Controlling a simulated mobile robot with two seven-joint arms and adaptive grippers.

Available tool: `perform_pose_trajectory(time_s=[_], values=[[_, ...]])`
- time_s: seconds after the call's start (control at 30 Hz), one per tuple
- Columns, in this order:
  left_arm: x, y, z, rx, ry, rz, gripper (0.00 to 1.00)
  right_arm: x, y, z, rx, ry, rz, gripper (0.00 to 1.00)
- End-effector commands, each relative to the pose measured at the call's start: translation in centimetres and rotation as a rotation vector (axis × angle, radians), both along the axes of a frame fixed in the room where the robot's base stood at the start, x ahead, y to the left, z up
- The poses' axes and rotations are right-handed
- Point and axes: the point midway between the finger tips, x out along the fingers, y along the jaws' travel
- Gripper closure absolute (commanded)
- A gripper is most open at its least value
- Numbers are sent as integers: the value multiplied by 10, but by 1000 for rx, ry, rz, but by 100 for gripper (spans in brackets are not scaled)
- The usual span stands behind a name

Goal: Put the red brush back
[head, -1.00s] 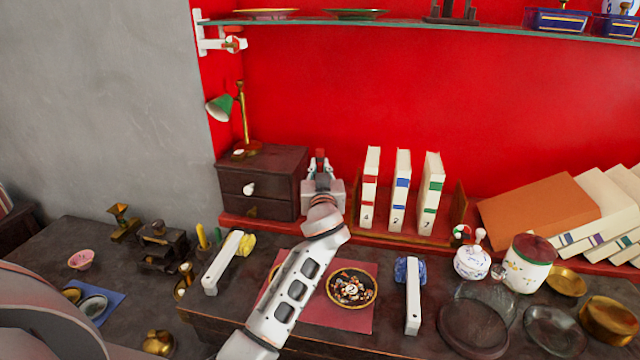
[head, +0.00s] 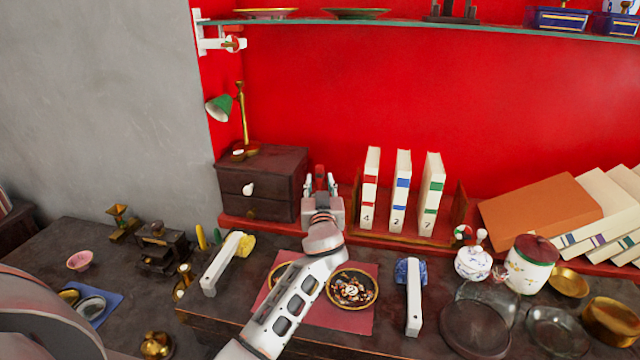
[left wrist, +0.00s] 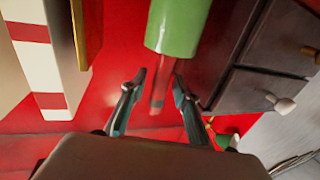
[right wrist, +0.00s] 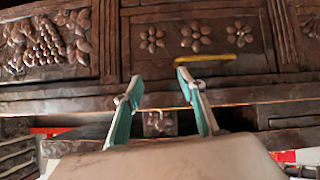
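In the left wrist view, a dark reddish-brown stick (left wrist: 159,88), which looks like the red brush's handle, stands out of a green cylinder (left wrist: 178,25). The stick lies between my left gripper's spread fingers (left wrist: 157,88), with a gap on each side. In the head view the left gripper (head: 320,181) is at the red wall, between the drawer box and the books, and largely hides the brush and cylinder. My right gripper (right wrist: 160,88) is open and empty in its wrist view, facing carved dark wood.
The dark drawer box (head: 262,182) stands close left of the left gripper, and upright numbered books (head: 402,190) close right. A glass shelf (head: 420,28) runs above.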

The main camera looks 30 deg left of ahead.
Motion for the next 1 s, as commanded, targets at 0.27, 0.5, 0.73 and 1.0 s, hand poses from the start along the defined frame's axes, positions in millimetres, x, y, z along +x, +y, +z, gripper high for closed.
perform_pose_trajectory(time_s=[0.27,0.5,0.73,1.0], values=[[0,0,1,0,0,0,71,0,0,0,0,0,0,60],[-15,-10,1,-3,1,-2,71,0,0,4,0,0,0,60],[-58,-33,-1,-4,1,0,71,0,0,3,0,1,0,60],[-95,-54,-2,-2,1,0,71,-1,0,-3,0,2,1,60]])
